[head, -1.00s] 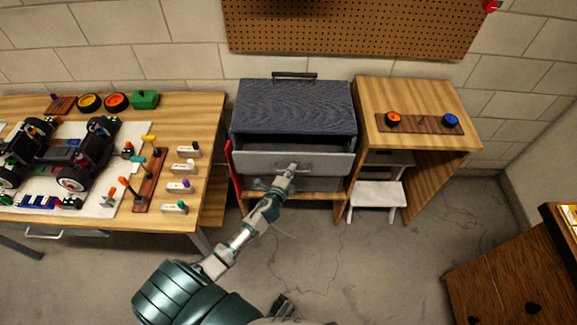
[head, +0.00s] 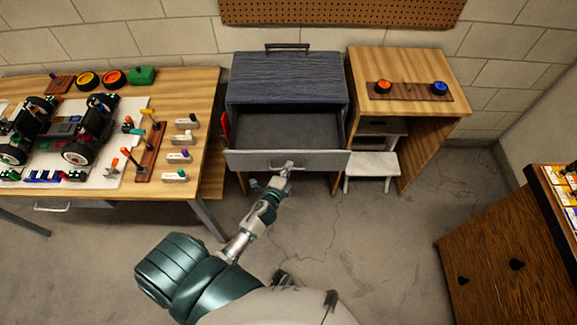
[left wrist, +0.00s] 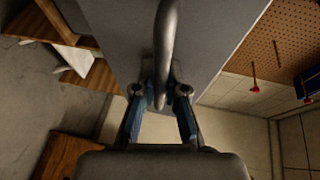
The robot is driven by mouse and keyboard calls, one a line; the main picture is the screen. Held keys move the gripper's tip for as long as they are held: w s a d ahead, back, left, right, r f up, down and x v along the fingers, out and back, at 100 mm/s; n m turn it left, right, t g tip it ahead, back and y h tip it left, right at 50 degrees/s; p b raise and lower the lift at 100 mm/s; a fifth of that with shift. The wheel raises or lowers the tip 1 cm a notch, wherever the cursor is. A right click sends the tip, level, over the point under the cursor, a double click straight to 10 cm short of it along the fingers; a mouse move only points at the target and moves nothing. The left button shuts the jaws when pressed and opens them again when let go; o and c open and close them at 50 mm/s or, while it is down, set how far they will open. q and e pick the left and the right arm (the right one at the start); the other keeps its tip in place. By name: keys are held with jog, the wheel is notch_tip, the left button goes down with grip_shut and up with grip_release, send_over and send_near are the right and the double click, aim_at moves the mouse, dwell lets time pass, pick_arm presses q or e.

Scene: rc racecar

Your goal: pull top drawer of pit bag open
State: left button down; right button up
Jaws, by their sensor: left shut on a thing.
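The pit bag (head: 290,76) is a blue-grey textured box with a black handle on top. Its top drawer (head: 320,158) is pulled far out, and its dark, empty-looking inside shows. My left gripper (head: 285,168) is shut on the metal drawer handle at the middle of the grey drawer front. In the left wrist view the handle (left wrist: 167,45) runs between the fingers of the left gripper (left wrist: 162,90), close to the drawer front (left wrist: 215,40). My fingers hide part of the handle. My right gripper cannot be made out.
A workbench (head: 205,90) with an RC car chassis (head: 60,135) and tools stands at left. A wooden side table (head: 425,65) and white step stool (head: 372,166) stand at right. A dark wooden cabinet (head: 490,250) is at lower right. The floor before the drawer is clear.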

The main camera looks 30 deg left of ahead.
pick_arm(q)
jog(key=c, duration=1.2)
grip_release()
jog(key=shift+w+d, duration=0.1)
jog(key=shift+a, duration=0.2)
jog(key=v, duration=1.2)
jog(key=shift+f, duration=0.15)
jog(key=s+d+f+n+g, duration=0.1)
jog(key=s+f+n+g, duration=0.3)
jog(key=f, duration=0.7)
jog(key=s+d+f+n+g, duration=0.1)
jog(key=s+f+n+g, duration=0.25)
jog(key=f, duration=0.85)
jog(key=s+d+f+n+g+h, duration=0.1)
jog(key=s+d+f+n+g, duration=0.1)
jog(key=s+f, duration=0.4)
jog(key=s+d+f+n+g+h, duration=0.1)
jog(key=s+d+f+n+g, duration=0.1)
jog(key=s+f, duration=0.5)
jog(key=shift+s+d+n+g+h, duration=0.3)
jog(key=shift+s+n+g, duration=0.6)
jog(key=shift+g, duration=0.35)
